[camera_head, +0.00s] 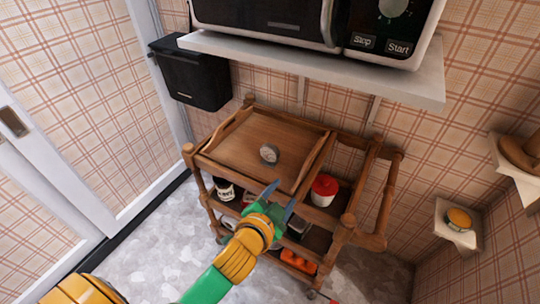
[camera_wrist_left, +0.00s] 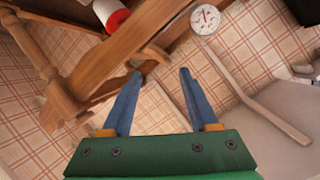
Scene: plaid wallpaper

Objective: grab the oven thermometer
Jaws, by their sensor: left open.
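The oven thermometer (camera_head: 269,153), a small round dial, stands on the wooden tray top (camera_head: 240,150) of a cart. In the left wrist view, the thermometer (camera_wrist_left: 205,19) shows its white face with red marks at the top, right of the fingers. My left gripper (camera_head: 280,200) is open, its blue fingers apart, near the cart's front edge, to the lower right of the thermometer. In the left wrist view, the gripper (camera_wrist_left: 160,75) has nothing between its fingers. My right gripper is not in view.
A white shelf (camera_head: 300,68) with a microwave (camera_head: 290,20) overhangs the cart's back. A black box (camera_head: 190,75) hangs on the wall. The tray around the thermometer is clear.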

